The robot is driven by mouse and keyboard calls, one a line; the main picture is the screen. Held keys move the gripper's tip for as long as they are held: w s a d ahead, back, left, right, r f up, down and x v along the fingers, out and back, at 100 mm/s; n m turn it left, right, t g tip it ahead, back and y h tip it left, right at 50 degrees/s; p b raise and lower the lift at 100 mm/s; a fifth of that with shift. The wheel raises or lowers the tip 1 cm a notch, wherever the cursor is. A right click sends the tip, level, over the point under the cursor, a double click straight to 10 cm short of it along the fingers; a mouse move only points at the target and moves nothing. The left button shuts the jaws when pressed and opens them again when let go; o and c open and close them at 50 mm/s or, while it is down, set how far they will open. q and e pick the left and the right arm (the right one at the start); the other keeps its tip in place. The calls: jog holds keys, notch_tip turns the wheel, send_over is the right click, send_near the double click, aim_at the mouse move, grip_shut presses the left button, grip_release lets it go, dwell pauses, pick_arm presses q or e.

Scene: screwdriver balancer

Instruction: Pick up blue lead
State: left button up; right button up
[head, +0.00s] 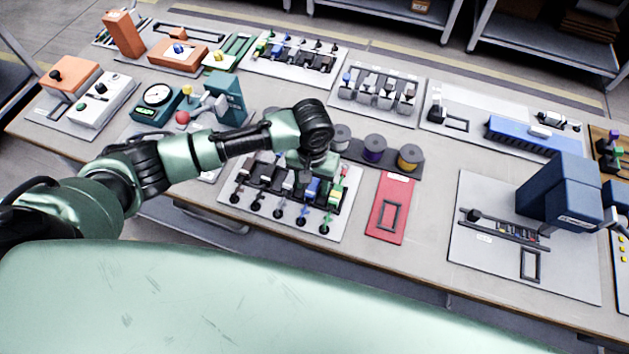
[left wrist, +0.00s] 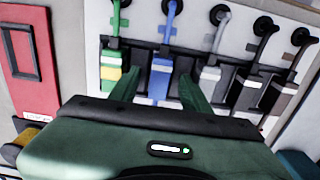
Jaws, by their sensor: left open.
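The blue lead (head: 312,188) is in a dark rack on a light board at the table's front, in a row with other coloured leads. In the left wrist view the blue lead (left wrist: 160,78) lies upright in the picture between a green-and-yellow lead (left wrist: 111,72) and a grey one (left wrist: 208,80). My left gripper (head: 320,165) is above the rack. In the left wrist view its two green fingers (left wrist: 158,78) are apart, one on each side of the blue lead, with no visible contact. The gripper body hides the lead's near end. My right gripper is not in view.
A red plate (head: 381,228) with a rectangular frame lies right of the rack. Behind it a dark holder carries several spools (head: 374,148). A blue machine (head: 560,195) stands farther right. The leads in the rack are closely spaced.

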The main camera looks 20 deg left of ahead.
pick_arm(q)
jog(key=shift+f, duration=0.2)
grip_shut()
